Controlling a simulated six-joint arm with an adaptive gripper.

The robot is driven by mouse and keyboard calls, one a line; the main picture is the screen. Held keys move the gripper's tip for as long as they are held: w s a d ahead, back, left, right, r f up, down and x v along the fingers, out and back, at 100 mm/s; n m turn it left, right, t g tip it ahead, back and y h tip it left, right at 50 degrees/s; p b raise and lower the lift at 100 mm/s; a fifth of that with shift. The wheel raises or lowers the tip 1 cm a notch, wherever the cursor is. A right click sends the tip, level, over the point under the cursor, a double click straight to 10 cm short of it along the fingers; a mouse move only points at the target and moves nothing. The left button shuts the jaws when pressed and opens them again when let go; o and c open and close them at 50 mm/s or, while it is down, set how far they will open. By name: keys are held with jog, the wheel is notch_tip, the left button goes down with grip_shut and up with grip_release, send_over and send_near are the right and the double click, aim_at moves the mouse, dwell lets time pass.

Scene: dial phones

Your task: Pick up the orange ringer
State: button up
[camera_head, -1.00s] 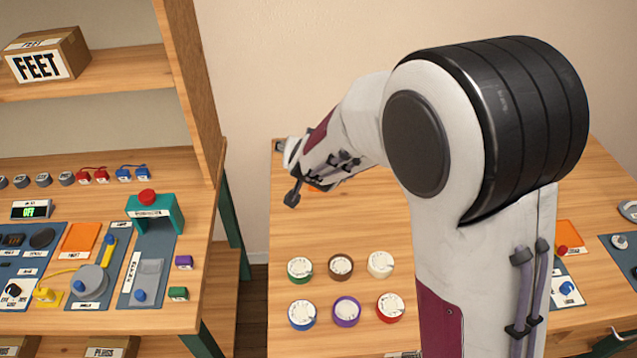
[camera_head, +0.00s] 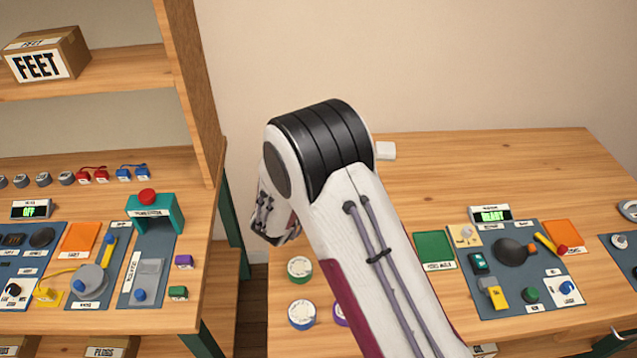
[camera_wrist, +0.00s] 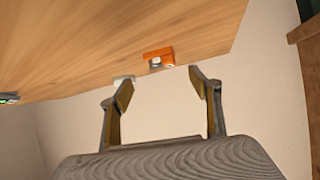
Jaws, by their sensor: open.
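The orange ringer (camera_wrist: 159,54), a small orange block with a pale round part on its face, sits near the table's edge in the wrist view. It is not visible in the head view, where my arm covers part of the table. My gripper (camera_wrist: 159,78) is open and empty in the wrist view, its fingers spread. The ringer appears just beyond the gap between the fingertips, apart from them. My gripper does not show in the head view.
A white block (camera_head: 385,150) lies at the table's back edge. Round dials, including a green one (camera_head: 300,268) and a blue one (camera_head: 302,314), sit at the front left. A blue board (camera_head: 515,300) with parts lies right. A wooden shelf (camera_head: 190,110) stands left. The back right table is clear.

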jog(key=shift+f, duration=0.2)
jog(key=shift+x, duration=1.05)
jog(key=shift+w+d+f, duration=0.1)
jog(key=shift+w, duration=0.1)
jog(key=shift+a+x, duration=0.1)
jog(key=shift+x, duration=1.2)
jog(key=shift+a+x, duration=0.15)
jog(key=shift+x, duration=1.15)
jog(key=shift+w, duration=0.1)
jog(key=c, duration=1.5)
